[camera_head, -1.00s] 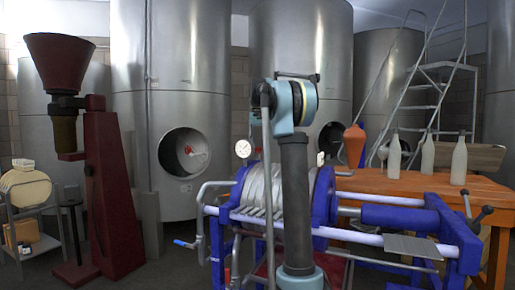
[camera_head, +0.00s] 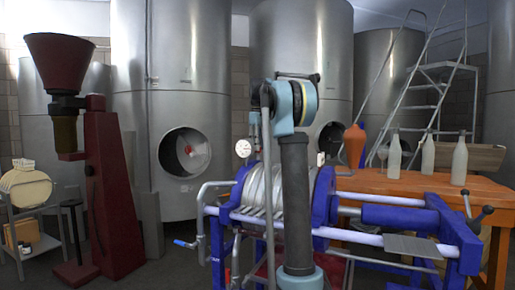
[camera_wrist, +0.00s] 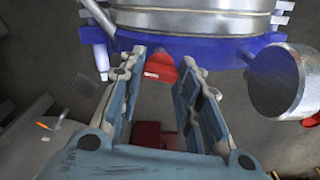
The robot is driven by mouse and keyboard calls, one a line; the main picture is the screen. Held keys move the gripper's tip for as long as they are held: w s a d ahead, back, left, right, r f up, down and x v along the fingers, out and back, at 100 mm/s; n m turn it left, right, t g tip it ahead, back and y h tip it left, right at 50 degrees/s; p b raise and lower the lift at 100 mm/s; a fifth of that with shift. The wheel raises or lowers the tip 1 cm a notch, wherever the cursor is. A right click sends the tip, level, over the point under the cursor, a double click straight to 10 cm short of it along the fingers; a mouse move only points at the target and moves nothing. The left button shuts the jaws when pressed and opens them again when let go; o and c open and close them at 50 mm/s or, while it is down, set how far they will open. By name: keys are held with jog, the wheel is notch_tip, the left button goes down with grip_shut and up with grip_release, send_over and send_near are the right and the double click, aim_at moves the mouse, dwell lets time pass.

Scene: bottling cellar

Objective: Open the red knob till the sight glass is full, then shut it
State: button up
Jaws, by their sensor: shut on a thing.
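The red knob (camera_wrist: 158,68) shows in the wrist view below the blue rim of the press. The fingertips of my gripper (camera_wrist: 164,60) stand on either side of it, and the gripper is shut on it. The fingers hide part of the knob. In the head view my own arm hides the gripper and the knob. I cannot make out the sight glass or its level in either view.
The blue-framed press (camera_head: 380,240) with its ribbed steel drum stands right before me. A round white gauge (camera_head: 243,148) is at its left. An orange table (camera_head: 400,185) with white bottles (camera_head: 460,160) is behind it on the right. A dark red machine (camera_head: 112,205) stands at left.

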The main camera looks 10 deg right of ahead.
jog(key=shift+n, duration=1.1)
jog(key=o, duration=1)
jog(key=shift+d, duration=0.1)
jog(key=shift+o, duration=0.2)
notch_tip(320, 180, up, 12)
jog(key=shift+f, duration=0.1)
